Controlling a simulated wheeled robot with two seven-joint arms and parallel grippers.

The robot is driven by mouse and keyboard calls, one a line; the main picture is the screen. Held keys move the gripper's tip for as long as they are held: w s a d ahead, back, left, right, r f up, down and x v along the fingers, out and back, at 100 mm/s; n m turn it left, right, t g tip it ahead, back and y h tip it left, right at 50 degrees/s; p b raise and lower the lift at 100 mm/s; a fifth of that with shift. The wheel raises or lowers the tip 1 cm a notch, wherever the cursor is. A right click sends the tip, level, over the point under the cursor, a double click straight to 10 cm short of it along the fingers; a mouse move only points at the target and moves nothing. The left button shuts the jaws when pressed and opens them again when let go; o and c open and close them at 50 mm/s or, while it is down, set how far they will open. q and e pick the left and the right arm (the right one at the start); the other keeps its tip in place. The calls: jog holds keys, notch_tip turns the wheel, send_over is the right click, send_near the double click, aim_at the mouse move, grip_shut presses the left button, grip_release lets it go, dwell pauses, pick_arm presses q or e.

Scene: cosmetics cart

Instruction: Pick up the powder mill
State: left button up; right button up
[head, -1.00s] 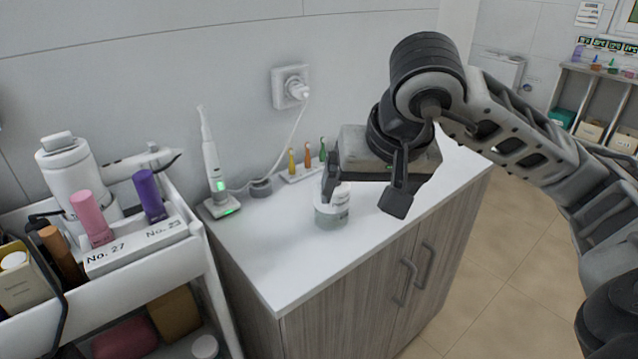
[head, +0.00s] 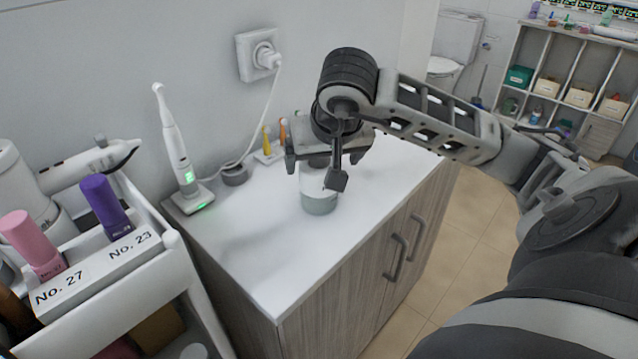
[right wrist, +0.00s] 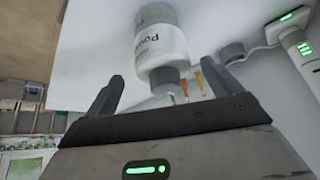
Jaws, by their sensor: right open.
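The powder mill (head: 320,202), a small white jar with a grey-green lower part, stands upright on the white cabinet top. In the right wrist view the mill (right wrist: 162,45) shows part of its printed label and a grey end. My right gripper (head: 314,172) is open above and around the upper part of the mill in the head view, hiding its top. In the right wrist view the mill lies between the lines of the two fingers (right wrist: 162,72), with clear gaps on both sides. My left gripper is not in view.
An electric toothbrush on its lit base (head: 188,196), a grey puck (head: 235,175) and small coloured brushes (head: 268,145) stand along the wall. A cart with nail polish bottles (head: 105,205) is at the left. The cabinet top (head: 262,245) in front is clear.

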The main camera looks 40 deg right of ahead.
aim_at(316, 199)
jog(key=p+x, duration=0.1)
jog(key=x, duration=0.4)
jog(key=shift+w+a, duration=0.1)
jog(key=shift+w, duration=0.15)
jog(key=c, duration=1.3)
